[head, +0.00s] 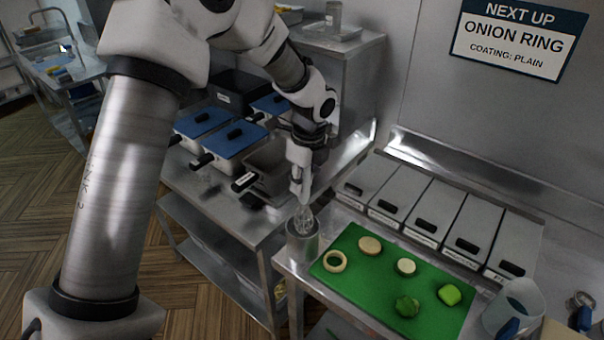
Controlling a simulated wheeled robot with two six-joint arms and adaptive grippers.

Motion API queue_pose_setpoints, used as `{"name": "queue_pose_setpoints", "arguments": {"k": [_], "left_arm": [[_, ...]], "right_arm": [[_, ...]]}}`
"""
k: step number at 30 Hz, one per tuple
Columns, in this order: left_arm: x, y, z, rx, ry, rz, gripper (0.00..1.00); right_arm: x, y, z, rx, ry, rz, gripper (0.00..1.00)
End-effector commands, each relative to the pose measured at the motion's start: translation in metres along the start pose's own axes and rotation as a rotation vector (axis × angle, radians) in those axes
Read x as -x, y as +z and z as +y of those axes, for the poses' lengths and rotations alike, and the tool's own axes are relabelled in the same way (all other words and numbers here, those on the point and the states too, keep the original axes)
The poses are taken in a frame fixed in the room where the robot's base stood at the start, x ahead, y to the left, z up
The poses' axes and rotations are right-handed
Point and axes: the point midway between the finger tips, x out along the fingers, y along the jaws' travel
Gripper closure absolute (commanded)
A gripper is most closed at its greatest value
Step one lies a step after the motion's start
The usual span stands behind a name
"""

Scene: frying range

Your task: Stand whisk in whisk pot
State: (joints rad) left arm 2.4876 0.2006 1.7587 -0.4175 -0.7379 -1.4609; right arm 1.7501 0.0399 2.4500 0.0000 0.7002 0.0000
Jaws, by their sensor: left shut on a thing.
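My left gripper (300,186) points down at the left end of the prep table and is shut on the whisk, near its top. The whisk (304,219) is pale and wiry and hangs close to upright below the fingers. The whisk pot (303,246) is a grey metal cylinder at the table's left corner, directly under the whisk. The whisk's lower end appears at or inside the pot's mouth; I cannot tell how deep it sits. My right gripper is not in view.
A green board (384,300) with an onion ring and several food pieces lies right of the pot. Lidded metal bins (412,206) line the back. Blue-lidded fryer pans (228,141) stand on the left counter. A clear jug (513,305) stands at the right.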

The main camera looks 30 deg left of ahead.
Motion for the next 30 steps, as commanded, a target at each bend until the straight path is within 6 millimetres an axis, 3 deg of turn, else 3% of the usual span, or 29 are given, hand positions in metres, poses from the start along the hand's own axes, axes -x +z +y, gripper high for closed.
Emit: {"name": "queue_pose_setpoints", "arguments": {"k": [13, 26, 27, 29, 30], "left_arm": [[-0.053, -0.006, 0.000, 0.000, 0.002, 0.000, 1.00], [-0.061, -0.007, 0.000, 0.000, 0.001, 0.000, 1.00], [-0.061, -0.007, 0.000, 0.000, 0.001, 0.000, 0.62], [-0.061, -0.007, 0.000, 0.000, 0.001, 0.000, 0.44], [-0.061, -0.007, 0.000, 0.000, 0.001, 0.000, 0.44]], "right_arm": [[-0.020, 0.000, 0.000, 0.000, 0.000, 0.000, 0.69], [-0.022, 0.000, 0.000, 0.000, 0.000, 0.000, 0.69], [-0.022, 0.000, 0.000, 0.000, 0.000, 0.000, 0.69], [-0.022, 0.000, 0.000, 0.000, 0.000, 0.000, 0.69], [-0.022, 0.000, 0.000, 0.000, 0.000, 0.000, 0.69]]}}
